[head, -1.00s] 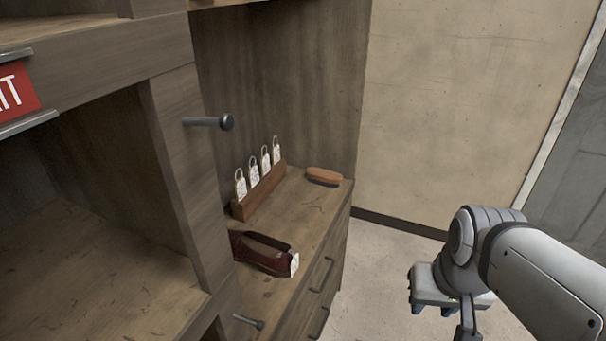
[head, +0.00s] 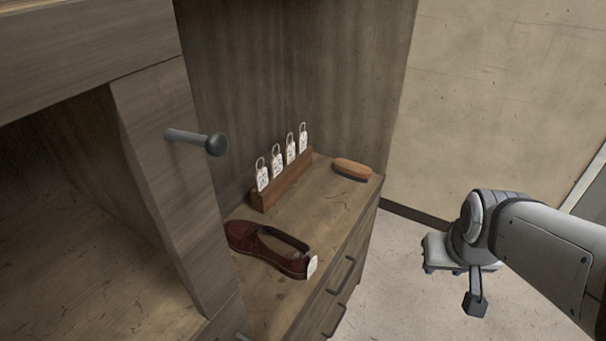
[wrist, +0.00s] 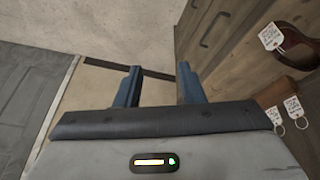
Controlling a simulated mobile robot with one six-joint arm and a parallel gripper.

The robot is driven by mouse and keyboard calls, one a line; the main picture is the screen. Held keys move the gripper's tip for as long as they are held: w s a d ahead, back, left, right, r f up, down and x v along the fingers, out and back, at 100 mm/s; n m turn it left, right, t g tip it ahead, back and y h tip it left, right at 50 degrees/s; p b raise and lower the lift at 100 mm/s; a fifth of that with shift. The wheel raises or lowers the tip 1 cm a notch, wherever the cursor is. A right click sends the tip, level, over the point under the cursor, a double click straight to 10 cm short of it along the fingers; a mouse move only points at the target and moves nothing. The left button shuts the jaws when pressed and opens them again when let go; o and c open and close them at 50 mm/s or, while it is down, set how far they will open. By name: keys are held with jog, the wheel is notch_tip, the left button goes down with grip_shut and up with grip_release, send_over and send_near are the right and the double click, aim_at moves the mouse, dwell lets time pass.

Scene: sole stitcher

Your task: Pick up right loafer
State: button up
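A dark red-brown loafer (head: 268,247) lies on the wooden cabinet top, with a white tag (head: 312,267) at its near right end. Part of the loafer (wrist: 297,48) and its tag (wrist: 271,36) also show at the right edge of the wrist view. Only one shoe is in view, and I cannot tell from its look whether it is the right one. My gripper (wrist: 156,84) has its two blue fingers apart with nothing between them. In the head view my arm is right of the cabinet, over the floor, apart from the loafer.
A wooden rack (head: 282,183) with several white tags stands behind the loafer. A brush (head: 352,169) lies at the back right of the cabinet top (head: 330,212). Drawer handles (head: 342,275) stick out in front. A peg (head: 198,140) juts from the shelf post at left.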

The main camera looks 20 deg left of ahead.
jog(key=w+a+f+n+t+y, duration=0.1)
jog(key=w+a+f+n+t, duration=0.15)
jog(key=w+a, duration=0.2)
jog(key=w+a+f+n+t+y, duration=0.1)
jog(key=w+a+f, duration=0.2)
jog(key=w, duration=0.3)
jog(key=n+y, duration=0.5)
jog(key=y, duration=0.1)
send_over(284, 257)
jog(key=w+d, duration=0.6)
jog(key=d, duration=0.3)
notch_tip(284, 257, down, 6)
jog(key=s+a+f+n+y, duration=0.1)
jog(key=s+a, duration=0.1)
jog(key=a, duration=0.1)
jog(key=s+a+y, duration=0.2)
jog(key=a, duration=0.1)
jog(key=s+a+f+n+g+y, duration=0.1)
jog(key=s+a+y, duration=0.1)
jog(key=a, duration=0.1)
jog(key=shift+f+n, duration=0.35)
jog(key=p+x, duration=0.2)
jog(key=x, duration=0.5)
jog(key=shift+w+a, duration=0.2)
jog(key=shift+c, duration=0.2)
grip_shut()
